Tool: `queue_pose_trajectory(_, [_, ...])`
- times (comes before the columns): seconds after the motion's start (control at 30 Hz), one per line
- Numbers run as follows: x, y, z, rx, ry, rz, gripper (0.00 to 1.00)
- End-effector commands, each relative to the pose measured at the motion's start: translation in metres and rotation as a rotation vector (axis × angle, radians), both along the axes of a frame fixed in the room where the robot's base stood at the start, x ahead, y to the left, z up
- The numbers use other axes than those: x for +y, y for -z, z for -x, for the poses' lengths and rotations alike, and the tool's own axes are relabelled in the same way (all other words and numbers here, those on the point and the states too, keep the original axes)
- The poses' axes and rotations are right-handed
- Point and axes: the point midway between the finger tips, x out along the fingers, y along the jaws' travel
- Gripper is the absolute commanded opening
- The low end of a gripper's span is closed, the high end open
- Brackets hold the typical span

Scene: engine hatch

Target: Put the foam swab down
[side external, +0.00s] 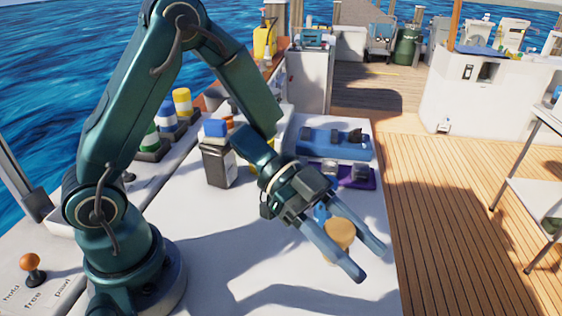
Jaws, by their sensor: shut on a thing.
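The foam swab (341,234) shows as a round tan head with a small blue part beside it. It sits between the two long blue fingers of my gripper (370,262), nearer their roots than their tips. My gripper is shut on it and points down and to the right, over the right part of the white worktop (250,255). Part of the swab is hidden by the near finger. I cannot tell whether the swab touches the worktop.
Behind my gripper lie a purple tray (362,181) and a blue tray (318,150) with dark parts. A dark bin (218,165) with a blue top stands to the left. The worktop's front is mostly clear; wooden deck lies right.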

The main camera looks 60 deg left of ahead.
Motion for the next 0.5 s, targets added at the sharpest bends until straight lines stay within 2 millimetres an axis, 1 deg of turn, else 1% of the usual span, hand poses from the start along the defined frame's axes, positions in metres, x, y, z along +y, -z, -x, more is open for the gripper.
queue_pose_trajectory(0.13, [-0.002,-0.012,-0.003,-0.004,-0.013,-0.001,0.0])
queue_pose_trajectory(0.23, [-0.01,-0.024,-0.014,-0.008,-0.075,0.0,0.0])
queue_pose_trajectory(0.37, [-0.02,-0.05,-0.047,-0.011,-0.246,0.005,0.0])
queue_pose_trajectory(0.43, [-0.02,-0.063,-0.068,-0.01,-0.362,0.006,0.0])
queue_pose_trajectory(0.5, [-0.015,-0.075,-0.088,-0.007,-0.484,0.008,0.0])
